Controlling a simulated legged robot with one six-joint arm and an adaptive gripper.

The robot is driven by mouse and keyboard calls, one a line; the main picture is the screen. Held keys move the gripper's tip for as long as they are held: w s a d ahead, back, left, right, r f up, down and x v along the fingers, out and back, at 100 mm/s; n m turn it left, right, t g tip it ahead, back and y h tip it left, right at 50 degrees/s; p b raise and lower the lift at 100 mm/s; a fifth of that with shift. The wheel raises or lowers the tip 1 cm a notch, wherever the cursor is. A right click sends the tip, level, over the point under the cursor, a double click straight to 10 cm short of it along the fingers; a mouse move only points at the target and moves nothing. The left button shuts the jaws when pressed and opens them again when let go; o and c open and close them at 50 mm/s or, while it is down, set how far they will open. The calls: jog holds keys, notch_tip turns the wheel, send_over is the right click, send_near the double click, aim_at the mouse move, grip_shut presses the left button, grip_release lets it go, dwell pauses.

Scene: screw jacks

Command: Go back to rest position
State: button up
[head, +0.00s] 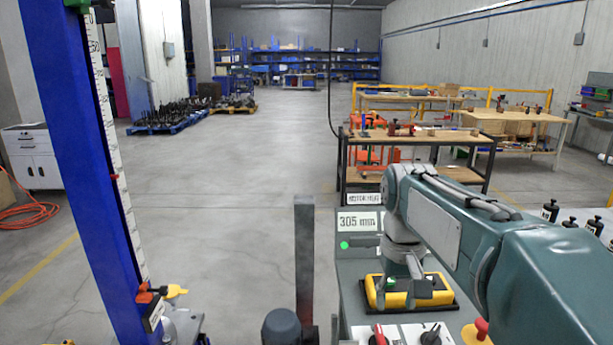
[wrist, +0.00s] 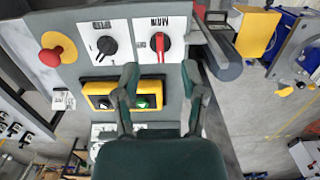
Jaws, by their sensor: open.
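My gripper (wrist: 161,68) is open and empty. Its two fingers show in the wrist view in front of the grey control panel (wrist: 75,72), above the yellow button box (wrist: 88,88). The box has a black button and a green button (wrist: 142,102); one finger hides part of it. In the head view my arm reaches in from the right and bends down over the yellow box (head: 436,298). I cannot tell whether a finger touches the box.
The panel carries a red MAIN switch (wrist: 160,44), a black SPEED knob (wrist: 106,45) and a red emergency button (wrist: 50,56). A display (head: 358,222) reads 305 mm beside a green light (head: 344,245). A blue column (head: 80,150) stands left. Workbenches (head: 415,140) stand behind; open floor lies centre-left.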

jog(key=s+f+t, duration=0.2)
jog(key=s+t, duration=0.1)
jog(key=s, duration=0.4)
jog(key=s+f+t, duration=0.3)
jog(key=s, duration=0.5)
jog(key=shift+s+f, duration=0.2)
jog(key=shift+s, duration=0.1)
